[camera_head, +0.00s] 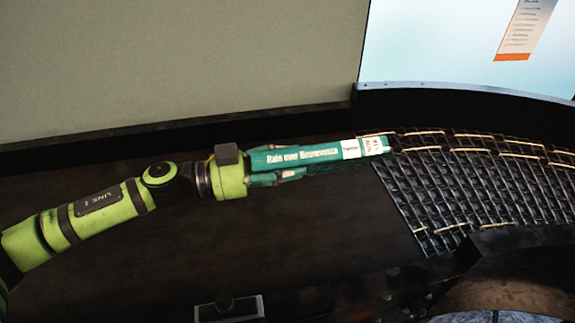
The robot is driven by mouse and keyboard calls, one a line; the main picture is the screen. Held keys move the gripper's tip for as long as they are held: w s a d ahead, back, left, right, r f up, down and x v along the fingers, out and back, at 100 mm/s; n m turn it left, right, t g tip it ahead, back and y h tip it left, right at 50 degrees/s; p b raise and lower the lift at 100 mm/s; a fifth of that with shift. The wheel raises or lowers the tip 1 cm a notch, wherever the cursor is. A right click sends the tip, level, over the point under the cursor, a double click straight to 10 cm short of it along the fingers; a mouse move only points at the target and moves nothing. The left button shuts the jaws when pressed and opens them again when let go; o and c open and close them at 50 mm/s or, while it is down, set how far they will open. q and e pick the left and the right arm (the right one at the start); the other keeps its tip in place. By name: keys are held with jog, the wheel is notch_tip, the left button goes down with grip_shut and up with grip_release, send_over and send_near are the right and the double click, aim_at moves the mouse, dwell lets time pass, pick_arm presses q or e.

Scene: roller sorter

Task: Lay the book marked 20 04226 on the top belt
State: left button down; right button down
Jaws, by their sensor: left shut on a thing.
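A teal book (300,157) with a white title and white labels on its spine shows in the head view. The label text is too small to read surely. My left gripper (277,166) is shut on the book near its left end and holds it spine toward the camera. The book's right end reaches the left edge of the roller section (455,185); I cannot tell whether it touches. A dark belt surface (300,235) lies below and behind the arm. My right gripper does not show.
A dark raised rim (440,97) runs behind the belt and rollers. A curved dark guard (515,238) stands at the lower right. A small box-like fitting (228,308) sits at the bottom edge. A paper sign (526,30) hangs at the upper right.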

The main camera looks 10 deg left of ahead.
pick_arm(q)
notch_tip(320, 180, down, 2)
jog(key=shift+f+b, duration=0.25)
jog(key=shift+b, duration=0.4)
jog(key=shift+f+b, duration=0.75)
jog(key=shift+f, duration=0.6)
jog(key=c, duration=0.6)
grip_release()
jog(key=shift+o, duration=0.2)
jog(key=b+v, duration=0.1)
jog(key=v, duration=0.8)
